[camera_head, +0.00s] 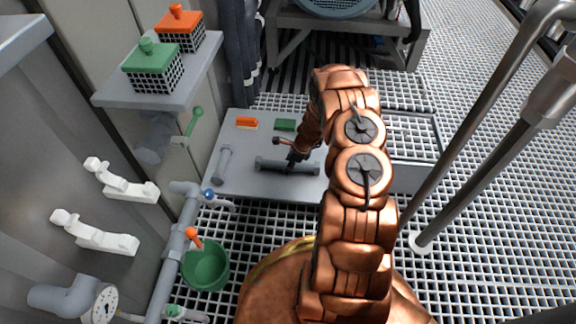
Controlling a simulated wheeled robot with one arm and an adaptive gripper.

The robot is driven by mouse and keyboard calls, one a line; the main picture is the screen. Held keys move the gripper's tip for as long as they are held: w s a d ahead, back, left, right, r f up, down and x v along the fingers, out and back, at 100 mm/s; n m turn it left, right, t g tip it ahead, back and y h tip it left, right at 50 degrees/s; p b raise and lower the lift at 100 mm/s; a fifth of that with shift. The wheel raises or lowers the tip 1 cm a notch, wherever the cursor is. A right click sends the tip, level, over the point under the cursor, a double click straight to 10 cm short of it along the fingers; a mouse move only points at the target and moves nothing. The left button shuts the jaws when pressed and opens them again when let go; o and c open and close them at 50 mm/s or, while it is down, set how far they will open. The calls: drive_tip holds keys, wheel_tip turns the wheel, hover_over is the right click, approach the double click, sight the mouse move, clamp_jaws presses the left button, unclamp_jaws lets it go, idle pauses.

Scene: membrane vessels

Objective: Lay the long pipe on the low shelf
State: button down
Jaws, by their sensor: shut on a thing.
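The long grey pipe (270,163) lies level, left to right, over the low grey surface (255,190) in the middle of the head view. My gripper (294,160) comes down on it near its middle and is shut on it. My copper arm hides part of the surface to the right. I cannot tell whether the pipe touches the surface or hangs just above it. A grey shelf (205,80) stands at the upper left.
A shorter grey pipe (223,163), an orange block (247,122) and a green block (285,125) lie on the low surface. Orange (182,30) and green (152,58) lidded baskets stand on the shelf. White wall brackets (95,232), a green bowl (205,265) and steel poles (470,150) flank my arm.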

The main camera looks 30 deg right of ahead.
drive_tip(key=c, duration=0.7)
unclamp_jaws()
drive_tip(key=shift+f, duration=0.15)
